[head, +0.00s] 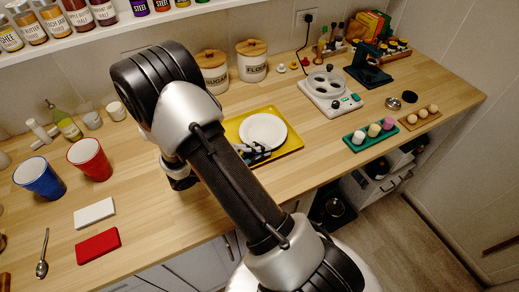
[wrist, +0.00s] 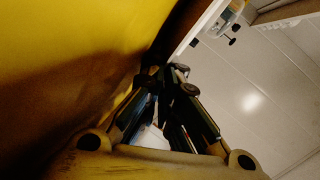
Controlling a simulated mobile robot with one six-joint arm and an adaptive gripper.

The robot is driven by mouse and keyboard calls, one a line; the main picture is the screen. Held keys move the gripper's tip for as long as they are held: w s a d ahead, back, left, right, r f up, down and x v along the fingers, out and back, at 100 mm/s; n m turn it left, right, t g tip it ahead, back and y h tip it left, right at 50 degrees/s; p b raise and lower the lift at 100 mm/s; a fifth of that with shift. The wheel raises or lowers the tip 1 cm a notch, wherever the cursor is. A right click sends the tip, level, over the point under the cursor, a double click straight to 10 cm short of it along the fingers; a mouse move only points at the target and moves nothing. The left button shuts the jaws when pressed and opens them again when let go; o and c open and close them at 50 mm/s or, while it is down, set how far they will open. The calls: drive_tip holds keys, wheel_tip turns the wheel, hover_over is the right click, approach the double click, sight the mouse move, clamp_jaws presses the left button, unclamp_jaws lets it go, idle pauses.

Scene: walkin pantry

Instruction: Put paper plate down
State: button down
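A white paper plate (head: 263,131) lies face up over the yellow tray (head: 291,143) on the wooden counter. My gripper (head: 256,151) is at the plate's near left edge, low over the tray and partly behind my arm. In the wrist view my gripper's fingers (wrist: 168,76) converge, with dark tips close together. A large yellow surface (wrist: 70,60), seemingly the tray, fills the left of that view. The plate is not clearly seen there, so I cannot tell whether the fingertips grip its rim.
Right of the tray stand a white appliance (head: 331,93) and a green egg holder (head: 370,134). Sugar (head: 213,70) and flour (head: 251,62) canisters stand behind. Blue (head: 40,178) and red (head: 90,159) cups stand left. The counter's front edge lies close below the tray.

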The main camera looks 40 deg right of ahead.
drive_tip(key=shift+s+f, duration=0.2)
drive_tip(key=shift+f, duration=0.35)
drive_tip(key=c, duration=1.7)
unclamp_jaws()
drive_tip(key=shift+r+v, duration=0.2)
drive_tip(key=shift+v, duration=1.9)
drive_tip(key=shift+r+v, duration=0.2)
drive_tip(key=shift+v, duration=1.85)
drive_tip(key=shift+w+d+r, duration=0.1)
drive_tip(key=shift+d, duration=0.05)
drive_tip(key=shift+r+m, duration=0.3)
drive_tip(key=shift+m, duration=0.1)
drive_tip(key=s+a+r+n+t+y, duration=0.2)
drive_tip(key=s+a+r+n+y, duration=0.2)
drive_tip(key=n, duration=0.7)
drive_tip(key=s+a+r+n+t+y, duration=0.2)
drive_tip(key=s+a+r+n+y, duration=0.2)
drive_tip(key=r+n, duration=0.4)
drive_tip(key=s+a+r+n+t+y, duration=0.2)
drive_tip(key=s+a+r+n+y, duration=0.3)
drive_tip(key=n, duration=1)
drive_tip(key=shift+s+r+t+y, duration=0.15)
drive_tip(key=shift+s+r+y, duration=0.25)
drive_tip(key=shift+s, duration=0.2)
drive_tip(key=shift+s+r+t+y, duration=0.15)
drive_tip(key=shift+s+r+y, duration=0.15)
drive_tip(key=shift+s+r, duration=0.25)
